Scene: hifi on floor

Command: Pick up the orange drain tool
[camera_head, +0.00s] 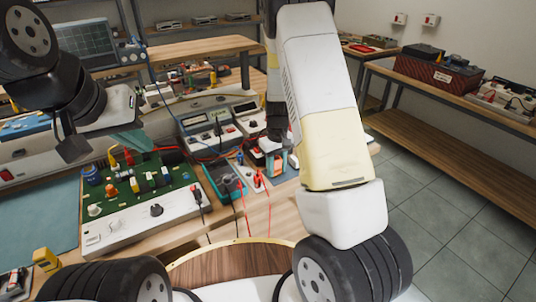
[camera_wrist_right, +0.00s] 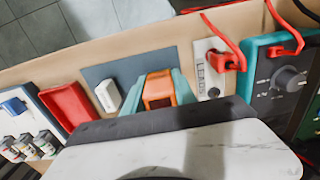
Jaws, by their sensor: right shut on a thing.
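The orange drain tool (camera_wrist_right: 158,92) is a small blocky orange piece in the middle of the right wrist view. My right gripper (camera_wrist_right: 157,76) has its two teal fingers on either side of it and is shut on it. The tool is over or on a dark blue-grey mat (camera_wrist_right: 100,72); I cannot tell whether it is lifted. In the head view my right gripper (camera_head: 277,163) is low at the bench's right part, partly hidden by my arm. My left gripper (camera_head: 100,143) hangs over the green circuit board at the left; its finger gap is not clear.
Close to the right gripper are a white block (camera_wrist_right: 108,95), a "LEADS" holder with red leads (camera_wrist_right: 214,80), a teal multimeter (camera_wrist_right: 290,78) and a red tray (camera_wrist_right: 68,105). The green circuit board (camera_head: 135,187) fills the bench's left. Open floor (camera_head: 440,215) lies at the right.

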